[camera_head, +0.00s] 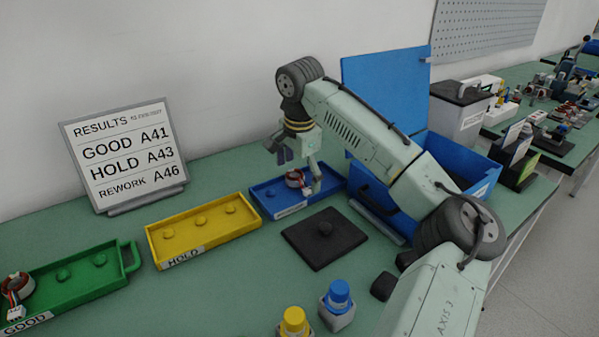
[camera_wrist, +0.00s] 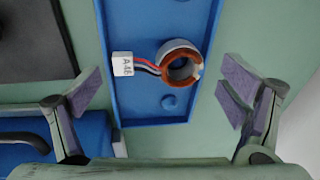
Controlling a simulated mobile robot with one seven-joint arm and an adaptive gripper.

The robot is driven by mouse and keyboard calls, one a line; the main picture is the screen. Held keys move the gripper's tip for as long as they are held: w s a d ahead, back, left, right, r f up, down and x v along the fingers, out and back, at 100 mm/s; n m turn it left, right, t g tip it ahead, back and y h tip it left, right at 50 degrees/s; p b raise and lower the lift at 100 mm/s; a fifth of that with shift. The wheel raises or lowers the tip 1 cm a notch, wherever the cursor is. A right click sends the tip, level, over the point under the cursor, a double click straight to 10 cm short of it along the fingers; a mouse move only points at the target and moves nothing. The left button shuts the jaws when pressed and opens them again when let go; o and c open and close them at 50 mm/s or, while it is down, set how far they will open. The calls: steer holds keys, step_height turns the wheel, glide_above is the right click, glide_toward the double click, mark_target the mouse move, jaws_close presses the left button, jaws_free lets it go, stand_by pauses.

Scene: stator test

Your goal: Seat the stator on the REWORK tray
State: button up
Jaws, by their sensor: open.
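The stator (camera_wrist: 196,70), a copper-wound ring with a light rim, lies in the blue tray (camera_wrist: 108,30). Its red, black and white leads run to a white tag (camera_wrist: 123,64) that reads A46. In the head view the stator (camera_head: 295,178) is in the blue tray (camera_head: 268,207) at the back; the tray's label is too small to read. My gripper (camera_head: 298,160) is above the tray. In the wrist view my gripper (camera_wrist: 160,88) is open and empty, its pads apart on either side of the stator. I cannot tell whether the ring sits around a peg.
A results board (camera_head: 125,155) reads GOOD A41, HOLD A43, REWORK A46. A yellow HOLD tray (camera_head: 165,258) and a green GOOD tray (camera_head: 75,297) with another stator (camera_head: 17,285) stand left. A black plate (camera_head: 345,245), a blue bin (camera_head: 480,185) and two capped bottles (camera_head: 338,305) are near.

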steer(key=shift+r+p, duration=1.55)
steer(key=shift+r, duration=0.45)
steer(key=shift+o, duration=1.2)
step_height(320, 180, up, 12)
steer(key=s, duration=0.2)
steer(key=shift+f, duration=0.15)
steer(key=shift+s, duration=0.1)
